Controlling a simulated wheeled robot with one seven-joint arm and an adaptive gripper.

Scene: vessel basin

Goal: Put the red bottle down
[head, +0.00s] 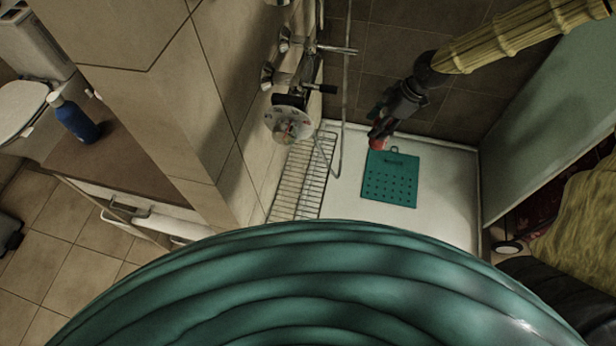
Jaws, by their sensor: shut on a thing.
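My gripper (381,128) reaches in from the upper right over the white basin (343,198). It is shut on the red bottle (378,144), of which only a small red part shows below the dark fingers. The rest of the bottle is hidden by the gripper. The bottle appears just behind the upper left corner of a teal mat (391,179) with holes. I cannot tell whether the bottle touches the basin floor.
A wire rack (294,184) lies along the basin's left side, below wall-mounted taps (290,72) and a hose. A glass panel (545,125) bounds the right. A blue bottle (74,119) stands on a brown counter (115,152) at left. Bare basin floor shows around the mat.

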